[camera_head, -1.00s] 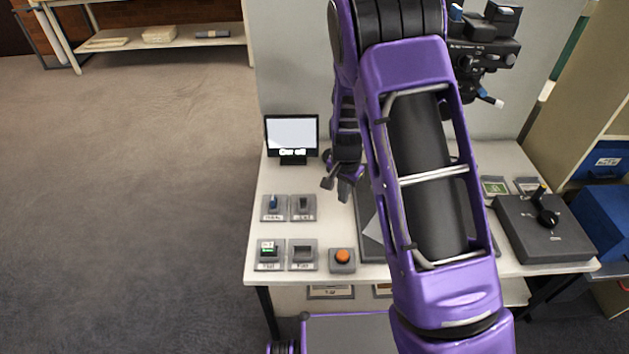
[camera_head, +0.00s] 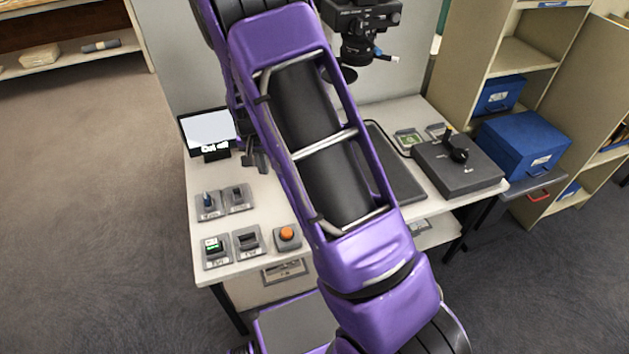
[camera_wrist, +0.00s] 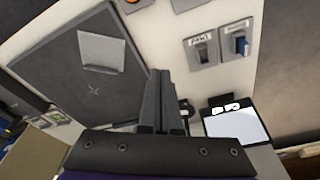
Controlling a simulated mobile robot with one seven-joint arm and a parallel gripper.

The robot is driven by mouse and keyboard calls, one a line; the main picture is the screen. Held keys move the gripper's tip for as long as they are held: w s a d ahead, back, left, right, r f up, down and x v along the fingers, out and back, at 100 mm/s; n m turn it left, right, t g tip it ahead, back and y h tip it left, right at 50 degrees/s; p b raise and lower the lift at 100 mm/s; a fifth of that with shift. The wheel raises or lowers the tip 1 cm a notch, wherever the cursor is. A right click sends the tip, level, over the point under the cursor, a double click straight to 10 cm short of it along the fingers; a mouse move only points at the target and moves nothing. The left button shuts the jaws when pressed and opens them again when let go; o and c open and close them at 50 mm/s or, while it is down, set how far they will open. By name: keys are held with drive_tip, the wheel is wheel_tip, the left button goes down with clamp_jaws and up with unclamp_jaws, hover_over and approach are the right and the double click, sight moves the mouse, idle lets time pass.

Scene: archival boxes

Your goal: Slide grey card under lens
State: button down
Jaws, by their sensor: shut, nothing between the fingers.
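The grey card (camera_wrist: 101,51) lies flat on the dark baseboard near its edge in the wrist view. The dark baseboard (camera_wrist: 62,68) has a small X mark beside the card; part of it also shows in the head view (camera_head: 393,165), where my arm hides the card. The camera with its lens (camera_head: 357,48) hangs above the rear of the table in the head view. My gripper (camera_wrist: 163,82) is shut and empty, apart from the card and off the board's edge on the monitor's side. In the head view my gripper (camera_head: 254,160) shows by the monitor.
A small monitor (camera_head: 209,132) stands at the table's left rear. Several switch boxes and an orange button (camera_head: 287,233) occupy the left front. A dark control box with a knob (camera_head: 458,166) is on the right.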

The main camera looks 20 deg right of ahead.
drive_tip(key=d+f+m+g+p, duration=0.1)
drive_tip(key=d+f+m, duration=0.25)
drive_tip(key=d, duration=0.45)
drive_tip(key=d+f+m+g, duration=0.15)
drive_tip(key=d+f, duration=0.25)
drive_tip(key=d, duration=0.4)
drive_tip(key=shift+t+y, duration=0.35)
drive_tip(key=shift+y, duration=0.05)
drive_tip(key=f, duration=0.6)
drive_tip(key=s+f, duration=0.1)
drive_tip(key=f, duration=0.3)
drive_tip(key=shift+a, duration=0.2)
drive_tip(key=shift+w+d, duration=0.75)
drive_tip(key=shift+d, duration=0.3)
drive_tip(key=shift+w+d, duration=0.5)
drive_tip(key=shift+d, duration=0.15)
